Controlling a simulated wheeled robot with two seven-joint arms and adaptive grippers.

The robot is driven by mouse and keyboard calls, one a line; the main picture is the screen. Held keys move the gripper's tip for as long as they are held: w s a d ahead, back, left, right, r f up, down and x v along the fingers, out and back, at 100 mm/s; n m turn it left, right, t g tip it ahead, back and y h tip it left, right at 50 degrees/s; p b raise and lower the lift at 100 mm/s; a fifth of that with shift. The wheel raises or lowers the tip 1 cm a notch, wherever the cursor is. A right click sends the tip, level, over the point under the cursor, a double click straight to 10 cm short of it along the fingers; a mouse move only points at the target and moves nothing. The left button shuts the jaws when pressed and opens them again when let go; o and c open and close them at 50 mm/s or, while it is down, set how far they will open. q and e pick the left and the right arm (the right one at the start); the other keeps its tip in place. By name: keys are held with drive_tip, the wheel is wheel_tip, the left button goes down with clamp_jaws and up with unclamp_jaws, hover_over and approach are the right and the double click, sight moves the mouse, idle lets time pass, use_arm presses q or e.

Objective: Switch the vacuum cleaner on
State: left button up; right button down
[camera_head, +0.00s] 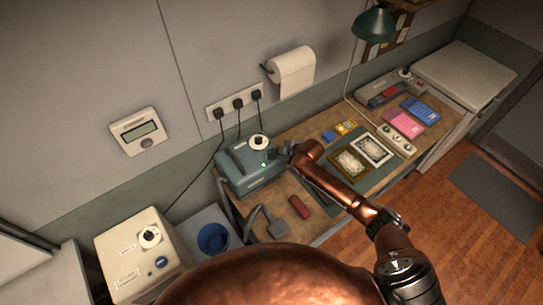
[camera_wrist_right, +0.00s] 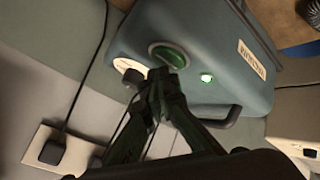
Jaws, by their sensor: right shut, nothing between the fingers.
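The vacuum cleaner (camera_head: 250,172) is a teal box on the wooden bench below the wall sockets. In the right wrist view its body (camera_wrist_right: 220,60) shows a round green button (camera_wrist_right: 168,55), a small glowing green light (camera_wrist_right: 206,78), a pale label and a dark handle. My right gripper (camera_head: 285,152) is shut and empty at the cleaner's right side. In the wrist view its fingertips (camera_wrist_right: 165,80) are at the lower edge of the green button; whether they touch it I cannot tell. A white dial with a dark knob (camera_wrist_right: 131,72) is partly behind them. My left gripper is not in view.
A grey hose nozzle (camera_head: 277,229) and a red block (camera_head: 299,207) lie in front of the cleaner. Picture frames (camera_head: 350,163) lie right of it, partly beneath my right arm. Plugs and cords hang from the wall socket strip (camera_head: 236,103).

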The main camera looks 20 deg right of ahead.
drive_tip(key=shift+r+p, duration=2.85)
drive_tip(key=shift+r, duration=0.2)
drive_tip(key=shift+f, duration=0.15)
